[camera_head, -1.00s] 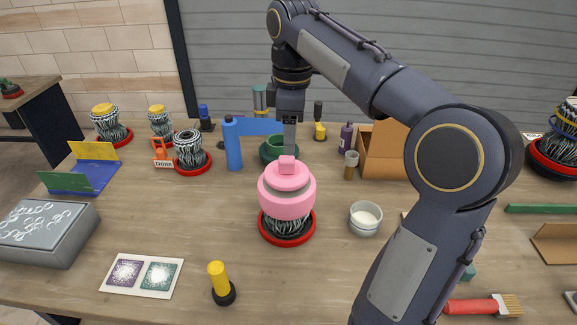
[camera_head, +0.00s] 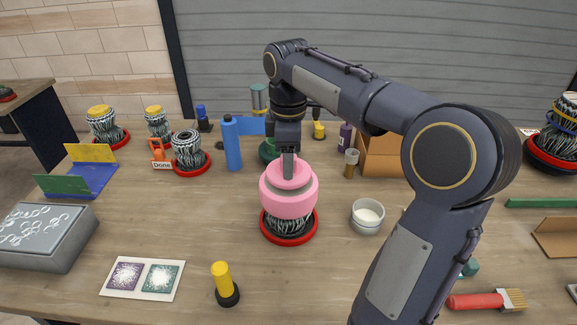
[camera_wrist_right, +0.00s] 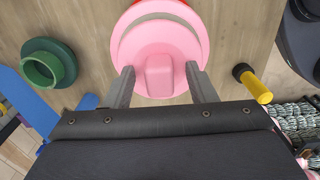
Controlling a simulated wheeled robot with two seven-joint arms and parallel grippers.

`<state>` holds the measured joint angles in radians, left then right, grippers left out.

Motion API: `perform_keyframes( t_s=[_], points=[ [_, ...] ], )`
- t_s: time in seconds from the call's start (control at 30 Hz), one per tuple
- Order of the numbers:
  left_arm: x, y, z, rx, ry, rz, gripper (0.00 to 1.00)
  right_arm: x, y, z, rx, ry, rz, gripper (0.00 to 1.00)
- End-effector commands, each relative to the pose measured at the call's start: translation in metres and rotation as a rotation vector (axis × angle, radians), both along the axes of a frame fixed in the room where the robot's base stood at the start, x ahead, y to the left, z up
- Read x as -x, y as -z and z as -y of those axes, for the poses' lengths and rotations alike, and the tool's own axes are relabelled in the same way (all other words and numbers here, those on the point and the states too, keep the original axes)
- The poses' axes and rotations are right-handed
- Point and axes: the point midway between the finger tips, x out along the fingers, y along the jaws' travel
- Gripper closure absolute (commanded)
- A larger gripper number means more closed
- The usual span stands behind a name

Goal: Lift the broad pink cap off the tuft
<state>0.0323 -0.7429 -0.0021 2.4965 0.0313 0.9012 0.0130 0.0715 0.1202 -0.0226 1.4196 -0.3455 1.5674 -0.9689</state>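The broad pink cap (camera_head: 289,203) sits on the black-and-white tuft (camera_head: 289,228), which stands in a red ring base (camera_head: 266,235) at mid-table. My right gripper (camera_head: 289,171) is lowered over the cap's top and hides its knob in the head view. In the right wrist view the pink knob (camera_wrist_right: 159,72) lies between the two spread fingers of my right gripper (camera_wrist_right: 160,70), with a gap on each side. The cap also shows in that view (camera_wrist_right: 135,45). My left gripper is not in view.
A white bowl (camera_head: 367,228) stands just right of the tuft. A blue bottle (camera_head: 232,145) and a green pot (camera_head: 267,151) stand behind it. An open brown box (camera_head: 382,155) is behind.

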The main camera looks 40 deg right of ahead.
Motion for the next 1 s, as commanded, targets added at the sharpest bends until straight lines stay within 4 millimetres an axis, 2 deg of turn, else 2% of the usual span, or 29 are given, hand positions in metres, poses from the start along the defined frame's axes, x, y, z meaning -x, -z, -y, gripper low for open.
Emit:
perform_keyframes(
  t_s=[0.03,0.37,0.63,0.77,0.9,1.0],
  points=[
    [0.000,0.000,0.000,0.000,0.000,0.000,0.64,0.000,0.000,0.000,0.000,0.000,0.000,0.54],
    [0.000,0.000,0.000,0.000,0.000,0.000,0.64,0.000,0.000,0.000,0.000,0.000,0.000,0.97],
    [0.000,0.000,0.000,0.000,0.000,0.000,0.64,0.000,-0.002,0.000,0.000,-0.001,0.000,0.97],
    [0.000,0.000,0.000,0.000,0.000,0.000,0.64,0.000,-0.009,0.000,0.000,-0.001,0.001,0.97],
    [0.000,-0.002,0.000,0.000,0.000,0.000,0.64,-0.001,-0.032,-0.001,0.000,-0.002,0.004,0.97],
    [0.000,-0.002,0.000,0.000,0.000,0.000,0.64,0.014,-0.053,0.009,0.001,0.003,0.006,0.97]
  ],
)
